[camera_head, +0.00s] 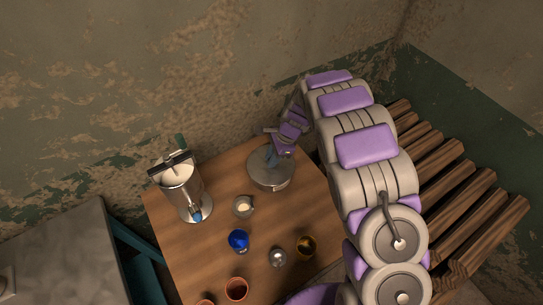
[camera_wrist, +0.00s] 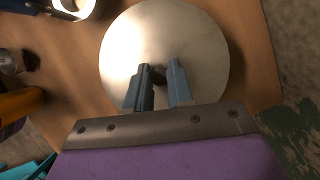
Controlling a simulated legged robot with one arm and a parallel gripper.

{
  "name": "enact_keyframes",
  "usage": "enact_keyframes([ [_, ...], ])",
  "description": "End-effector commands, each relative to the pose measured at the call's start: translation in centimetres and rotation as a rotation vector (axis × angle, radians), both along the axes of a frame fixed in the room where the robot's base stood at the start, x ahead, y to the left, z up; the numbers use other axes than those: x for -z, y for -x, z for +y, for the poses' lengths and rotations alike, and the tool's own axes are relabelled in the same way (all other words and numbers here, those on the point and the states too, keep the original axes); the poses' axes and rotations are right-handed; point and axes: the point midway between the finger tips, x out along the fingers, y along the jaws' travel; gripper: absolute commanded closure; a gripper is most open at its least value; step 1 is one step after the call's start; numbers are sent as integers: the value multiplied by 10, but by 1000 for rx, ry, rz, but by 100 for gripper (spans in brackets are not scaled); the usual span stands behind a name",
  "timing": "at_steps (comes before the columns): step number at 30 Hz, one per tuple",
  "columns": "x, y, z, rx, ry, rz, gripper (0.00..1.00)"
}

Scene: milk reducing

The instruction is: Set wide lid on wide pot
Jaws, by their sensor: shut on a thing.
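The wide lid (camera_wrist: 190,35) is a pale round metal disc filling the upper middle of the wrist view. My gripper (camera_wrist: 159,70) has its two blue-grey fingers closed at the lid's centre, on its knob, which the fingers mostly hide. In the head view my gripper (camera_head: 271,156) reaches down onto the lid (camera_head: 262,172) near the back of the wooden table. A low metallic wall, seemingly the wide pot (camera_head: 272,188), shows just under the lid's front edge. The lid looks about level over it. I cannot tell whether the rims touch all round.
A pale cup (camera_head: 243,207), blue jar (camera_head: 238,242), small metal vessel (camera_head: 278,258), dark amber vessel (camera_head: 306,246) and reddish cup (camera_head: 236,289) stand nearer. A wall rises behind.

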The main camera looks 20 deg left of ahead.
Motion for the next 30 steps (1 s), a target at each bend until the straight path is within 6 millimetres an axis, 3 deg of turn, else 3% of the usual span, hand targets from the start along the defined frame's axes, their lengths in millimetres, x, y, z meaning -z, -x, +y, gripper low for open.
enact_keyframes([
  [6,0,0,0,-1,0,0,100],
  [7,0,0,0,-1,0,0,77],
  [9,0,0,0,-1,0,0,71],
  [16,0,0,0,-1,1,-1,48],
  [21,0,0,0,-1,1,-1,48],
  [30,0,0,0,-1,1,-1,23],
])
